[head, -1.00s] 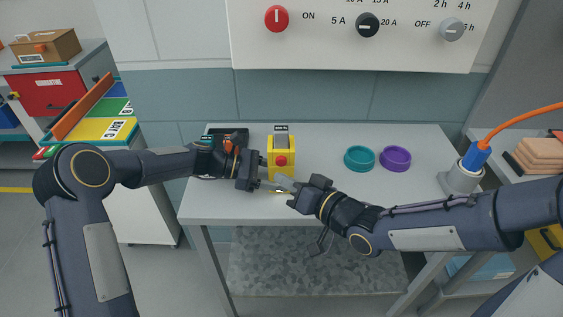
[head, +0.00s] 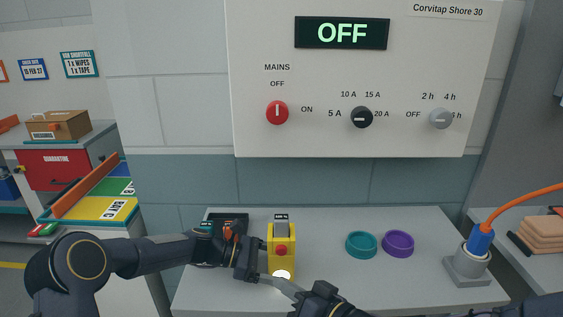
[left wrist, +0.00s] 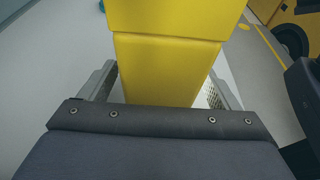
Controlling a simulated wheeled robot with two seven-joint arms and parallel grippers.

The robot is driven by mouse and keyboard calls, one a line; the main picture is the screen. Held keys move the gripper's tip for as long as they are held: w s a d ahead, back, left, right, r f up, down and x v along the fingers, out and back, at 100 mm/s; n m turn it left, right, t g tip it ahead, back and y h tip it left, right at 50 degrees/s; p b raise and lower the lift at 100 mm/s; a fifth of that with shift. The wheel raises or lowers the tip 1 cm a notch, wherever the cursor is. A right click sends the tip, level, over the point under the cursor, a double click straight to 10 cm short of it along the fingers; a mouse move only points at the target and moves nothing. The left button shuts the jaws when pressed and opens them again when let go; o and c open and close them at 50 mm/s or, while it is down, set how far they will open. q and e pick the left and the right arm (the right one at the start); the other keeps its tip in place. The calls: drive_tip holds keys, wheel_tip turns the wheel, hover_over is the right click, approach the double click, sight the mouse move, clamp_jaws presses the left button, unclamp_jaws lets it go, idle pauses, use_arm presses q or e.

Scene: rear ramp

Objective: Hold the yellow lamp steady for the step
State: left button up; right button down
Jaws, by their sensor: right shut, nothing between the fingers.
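A wall panel (head: 400,80) reads OFF on its display (head: 342,33). A teal ring (head: 361,245) and a purple ring (head: 398,243) lie right of the lamp. A dark tray (head: 232,216) is behind my left gripper. A blue plug with orange cable (head: 481,241) stands at right.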

use_arm(q)
drive_tip(key=shift+a, duration=0.1)
